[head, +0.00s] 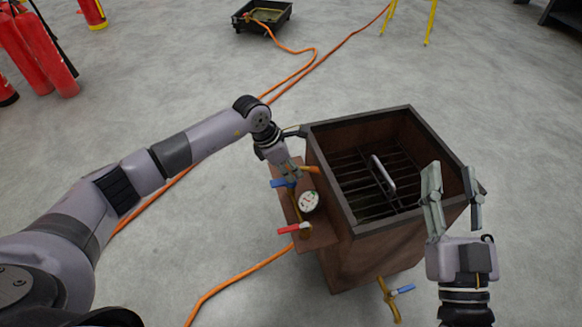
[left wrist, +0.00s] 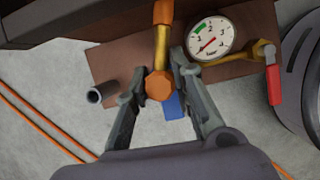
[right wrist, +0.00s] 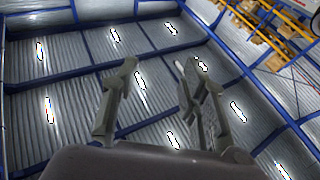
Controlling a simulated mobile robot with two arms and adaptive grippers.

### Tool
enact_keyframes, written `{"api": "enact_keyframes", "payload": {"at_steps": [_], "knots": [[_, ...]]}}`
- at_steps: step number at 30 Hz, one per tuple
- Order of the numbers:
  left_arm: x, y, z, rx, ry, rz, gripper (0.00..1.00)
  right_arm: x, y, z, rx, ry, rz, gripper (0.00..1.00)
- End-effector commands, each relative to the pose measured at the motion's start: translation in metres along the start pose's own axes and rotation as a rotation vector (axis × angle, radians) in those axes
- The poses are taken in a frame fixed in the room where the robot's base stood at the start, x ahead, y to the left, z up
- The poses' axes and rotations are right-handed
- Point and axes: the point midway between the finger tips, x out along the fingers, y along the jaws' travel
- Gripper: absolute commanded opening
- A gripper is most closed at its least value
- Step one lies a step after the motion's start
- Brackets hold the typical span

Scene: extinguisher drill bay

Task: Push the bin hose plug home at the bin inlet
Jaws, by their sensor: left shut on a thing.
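The brown bin (head: 345,262) stands right of centre in the head view, with a side panel (head: 318,240). My left gripper (head: 290,172) is at the panel's far end, against the bin wall. In the left wrist view its fingers (left wrist: 158,70) close around a brass and orange fitting, which looks like the bin hose plug (left wrist: 160,86). An orange collar (left wrist: 163,12) sits at its bin end. Fingers partly hide it, and I cannot tell how deep it sits in the inlet. My right gripper (head: 454,190) is open and empty by the bin's right side.
The panel carries a gauge (head: 309,201), a blue valve handle (head: 281,183) and a red one (head: 289,229). A grey pipe stub (left wrist: 95,96) stands left of the plug. Orange hoses (head: 238,278) cross the floor. Red extinguishers (head: 38,45) stand far left.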

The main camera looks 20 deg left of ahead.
Motion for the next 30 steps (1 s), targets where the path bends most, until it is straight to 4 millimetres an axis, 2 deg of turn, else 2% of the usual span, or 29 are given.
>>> {"api": "enact_keyframes", "payload": {"at_steps": [26,27,30], "knots": [[0.005,-0.001,-0.003,-0.001,0.004,-0.002,0.00,0.000,-0.002,-0.014,0.003,0.074,-0.004,0.40],[0.005,-0.001,-0.003,-0.001,0.004,-0.002,0.24,0.000,-0.002,-0.013,0.003,0.073,-0.004,0.40],[0.005,-0.001,-0.003,-0.001,0.003,-0.002,0.31,0.000,-0.002,-0.013,0.003,0.073,-0.004,0.40]]}}
